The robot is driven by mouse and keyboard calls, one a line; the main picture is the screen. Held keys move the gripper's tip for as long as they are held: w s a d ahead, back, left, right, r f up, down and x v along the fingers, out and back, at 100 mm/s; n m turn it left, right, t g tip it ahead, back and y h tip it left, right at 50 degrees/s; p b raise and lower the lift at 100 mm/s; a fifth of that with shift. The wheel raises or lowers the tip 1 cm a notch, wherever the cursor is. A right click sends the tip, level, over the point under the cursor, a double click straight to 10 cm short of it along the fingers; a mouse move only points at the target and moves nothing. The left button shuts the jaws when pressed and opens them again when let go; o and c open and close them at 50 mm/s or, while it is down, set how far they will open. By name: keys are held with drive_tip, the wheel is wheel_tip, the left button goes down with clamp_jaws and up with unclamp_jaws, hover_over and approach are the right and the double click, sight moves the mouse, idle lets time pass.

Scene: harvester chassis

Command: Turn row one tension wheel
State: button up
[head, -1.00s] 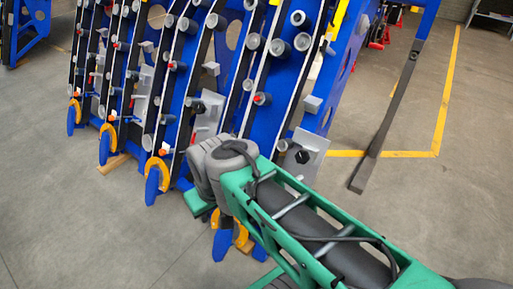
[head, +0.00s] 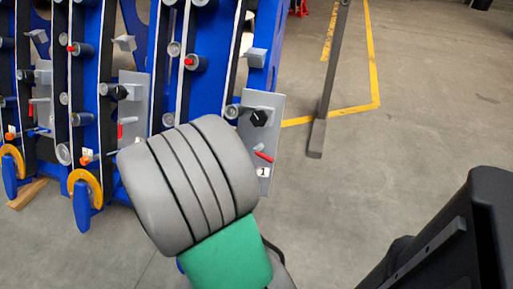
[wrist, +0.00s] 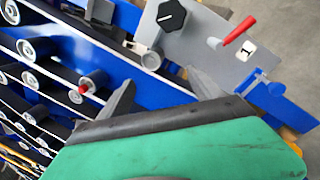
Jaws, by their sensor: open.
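The grey plate (wrist: 215,45) labelled 1 carries a black knob (wrist: 171,15), which I take for the row one tension wheel, and a red lever (wrist: 240,30). In the head view, the same plate (head: 268,104) is at the right end of the blue frame, with its black knob (head: 259,117) near the top and its red lever (head: 263,155) lower. In the wrist view, my gripper (wrist: 162,93) is open, with its grey fingers apart and nothing seen between them. The knob is beyond the fingertips, apart from them. In the head view, my arm hides the gripper.
The blue frame (head: 140,45) has several rollers and similar plates, including another grey plate (head: 132,88) with its own black knob to the left. A dark bar (head: 325,105) stands right of the frame.

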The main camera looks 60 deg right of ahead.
sight(257, 123)
drive_tip(key=s+d+f+n+h+b, duration=0.1)
drive_tip(key=s+d+n, duration=0.1)
drive_tip(key=n, duration=0.1)
drive_tip(key=s+d+f+n+h+b, duration=0.2)
drive_tip(key=d+n, duration=0.1)
drive_tip(key=s+d+f+n+h+b, duration=0.1)
drive_tip(key=s+d+n, duration=0.1)
drive_tip(key=s+n, duration=0.1)
drive_tip(key=shift+d+f+g+h+b, duration=0.15)
drive_tip(key=shift+d+g+h+b, duration=0.15)
drive_tip(key=shift+b, duration=0.05)
drive_tip(key=d, duration=0.4)
drive_tip(key=w+d, duration=0.1)
drive_tip(key=d, duration=0.2)
drive_tip(key=shift+w+d+r+b, duration=0.1)
drive_tip(key=shift+r+b, duration=0.1)
drive_tip(key=shift+b, duration=0.15)
drive_tip(key=shift+c, duration=0.3)
drive_tip(key=c, duration=1.3)
drive_tip(key=shift+f+m, duration=0.1)
drive_tip(key=shift+m, duration=0.3)
